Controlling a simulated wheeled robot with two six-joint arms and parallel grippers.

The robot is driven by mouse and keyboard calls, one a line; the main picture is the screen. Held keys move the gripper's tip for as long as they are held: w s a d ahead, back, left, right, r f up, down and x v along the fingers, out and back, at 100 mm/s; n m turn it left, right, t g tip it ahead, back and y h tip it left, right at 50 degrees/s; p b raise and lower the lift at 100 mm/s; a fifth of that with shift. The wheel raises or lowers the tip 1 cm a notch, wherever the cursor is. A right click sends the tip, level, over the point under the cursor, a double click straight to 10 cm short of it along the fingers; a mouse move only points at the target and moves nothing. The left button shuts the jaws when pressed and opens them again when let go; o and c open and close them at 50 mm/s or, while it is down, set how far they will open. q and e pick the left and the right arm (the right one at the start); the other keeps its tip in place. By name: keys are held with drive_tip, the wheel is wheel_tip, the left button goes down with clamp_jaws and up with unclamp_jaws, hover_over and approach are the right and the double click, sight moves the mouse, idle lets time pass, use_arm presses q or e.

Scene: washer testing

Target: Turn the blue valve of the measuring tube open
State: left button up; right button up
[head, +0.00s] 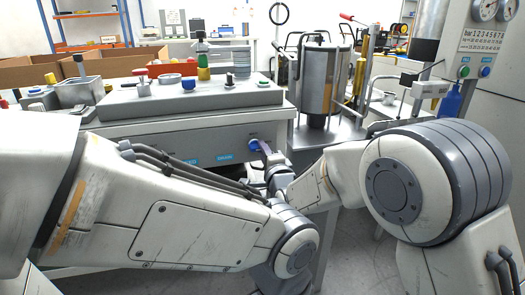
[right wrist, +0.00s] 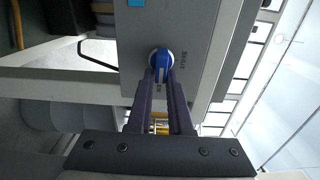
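The blue valve (head: 253,144) is a round knob with a raised handle bar on the grey front panel of the workbench. In the right wrist view the blue valve (right wrist: 161,59) sits straight ahead at the fingertips. My right gripper (head: 265,152) reaches the panel from the front. Its two dark purple fingers, seen from the right wrist (right wrist: 160,78), lie close together with a narrow gap, one on each side of the valve's handle bar. They appear closed on it, though the contact is partly hidden. My left arm crosses the lower left of the head view; its gripper is out of sight.
The workbench (head: 150,120) carries a grey box with knobs, bowls and bottles. A wall panel (head: 480,50) with gauges, a green button and a blue button is at the far right.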

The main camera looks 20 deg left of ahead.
drive_tip(key=o, duration=0.3)
drive_tip(key=shift+s, duration=0.1)
drive_tip(key=p+v, duration=0.2)
drive_tip(key=v, duration=0.8)
drive_tip(key=shift+d, duration=0.2)
drive_tip(key=shift+s, duration=0.1)
